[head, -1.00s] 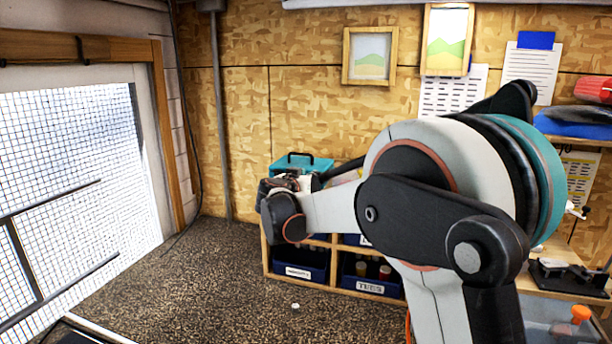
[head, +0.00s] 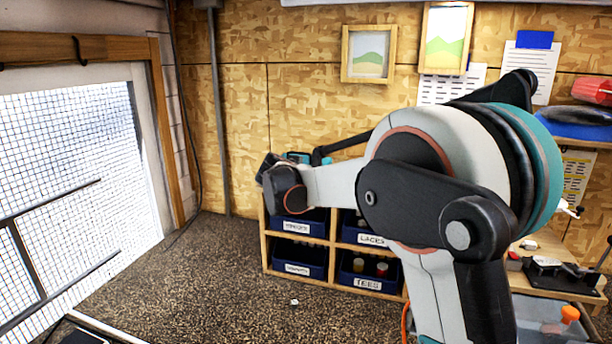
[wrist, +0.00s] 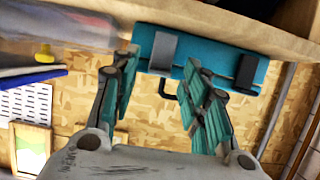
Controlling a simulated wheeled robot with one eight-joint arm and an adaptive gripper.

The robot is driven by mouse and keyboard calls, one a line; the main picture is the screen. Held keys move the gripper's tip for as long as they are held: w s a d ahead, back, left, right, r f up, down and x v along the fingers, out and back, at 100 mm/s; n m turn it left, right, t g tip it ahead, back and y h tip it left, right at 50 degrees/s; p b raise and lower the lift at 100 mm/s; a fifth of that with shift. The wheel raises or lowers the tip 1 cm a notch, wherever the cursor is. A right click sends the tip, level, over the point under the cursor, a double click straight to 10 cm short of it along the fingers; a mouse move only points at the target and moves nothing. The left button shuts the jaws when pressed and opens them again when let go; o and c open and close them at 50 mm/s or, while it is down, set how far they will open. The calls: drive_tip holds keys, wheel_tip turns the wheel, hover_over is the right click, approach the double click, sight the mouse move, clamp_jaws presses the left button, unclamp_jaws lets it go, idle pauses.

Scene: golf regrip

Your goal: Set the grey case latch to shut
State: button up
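The teal case (wrist: 203,72) sits on a wooden shelf top and appears upside down in the wrist view. It has a light grey latch (wrist: 163,52) at left and a darker latch (wrist: 247,72) at right; I cannot tell whether the grey latch is open or shut. A black handle shows behind the fingers. My gripper (wrist: 162,98) is open and empty, its teal-padded fingers pointing at the case front, with the grey latch between their tips in the picture. Contact is unclear. In the head view, my arm hides most of the case (head: 298,157) and the gripper's fingers.
The wooden shelf unit (head: 334,262) under the case holds blue labelled bins (head: 300,257). A clear container with a yellow knob (wrist: 43,52) stands beside the case. A workbench with a black fixture (head: 560,274) is at right.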

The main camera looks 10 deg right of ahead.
drive_tip(key=v, duration=1.2)
